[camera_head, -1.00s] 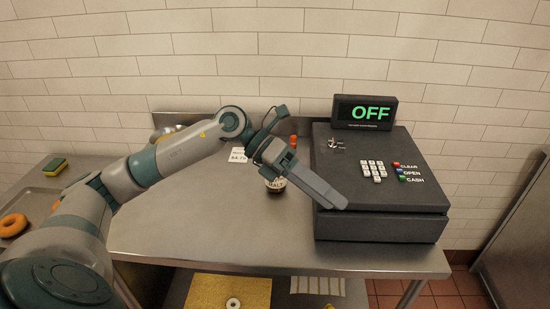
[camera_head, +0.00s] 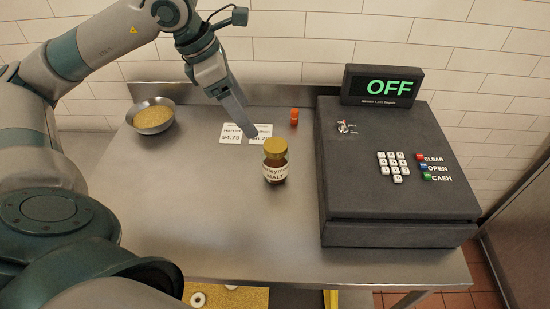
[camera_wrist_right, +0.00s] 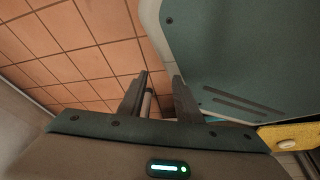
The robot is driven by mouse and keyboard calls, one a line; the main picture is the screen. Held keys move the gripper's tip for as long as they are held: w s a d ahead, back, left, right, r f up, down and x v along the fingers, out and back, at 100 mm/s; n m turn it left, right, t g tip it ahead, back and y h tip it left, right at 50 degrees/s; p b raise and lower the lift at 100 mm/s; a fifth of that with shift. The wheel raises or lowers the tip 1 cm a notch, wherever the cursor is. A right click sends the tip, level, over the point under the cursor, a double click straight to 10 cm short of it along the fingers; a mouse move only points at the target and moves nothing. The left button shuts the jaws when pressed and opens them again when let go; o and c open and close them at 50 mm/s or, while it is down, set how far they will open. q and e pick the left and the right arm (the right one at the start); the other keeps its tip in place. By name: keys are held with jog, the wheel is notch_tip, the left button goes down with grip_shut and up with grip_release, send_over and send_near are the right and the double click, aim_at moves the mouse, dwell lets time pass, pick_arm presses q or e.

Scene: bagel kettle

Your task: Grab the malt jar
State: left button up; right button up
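The malt jar (camera_head: 276,170) stands upright on the steel counter in the head view. It has a gold lid, a white label reading "MALT" and dark brown contents. My left gripper (camera_head: 248,130) reaches in from the upper left, its fingertips pointing down toward the jar, just above and left of the lid. They look apart from the jar. The fingers overlap from this side, so their opening is hidden. My right gripper (camera_wrist_right: 162,78) shows in the right wrist view with a gap between its fingers, over the tiled floor and away from the jar.
A dark cash register (camera_head: 395,205) stands right of the jar, its display (camera_head: 383,86) reading "OFF". Price cards (camera_head: 232,134) and a small orange-capped bottle (camera_head: 294,117) are behind the jar. A metal bowl of grain (camera_head: 153,117) sits at the left. The front counter is clear.

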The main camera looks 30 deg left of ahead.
aim_at(267, 146)
pick_arm(q)
jog(key=shift+d, duration=0.1)
jog(key=p+x, duration=0.3)
jog(key=x, duration=0.8)
jog(key=shift+d+f, duration=0.15)
jog(key=shift+f, duration=0.05)
jog(key=shift+w+f, duration=0.2)
jog(key=shift+f, duration=0.15)
pick_arm(e)
jog(key=s+d+g, duration=0.2)
jog(key=s+d, duration=0.2)
jog(key=s, duration=0.6)
jog(key=shift+s+d+g+h, duration=0.15)
jog(key=shift+s+g+h, duration=0.2)
jog(key=shift+g+h, duration=0.05)
pick_arm(q)
jog(key=shift+d+p, duration=0.1)
jog(key=shift+p, duration=0.2)
pick_arm(e)
jog(key=shift+r, duration=0.15)
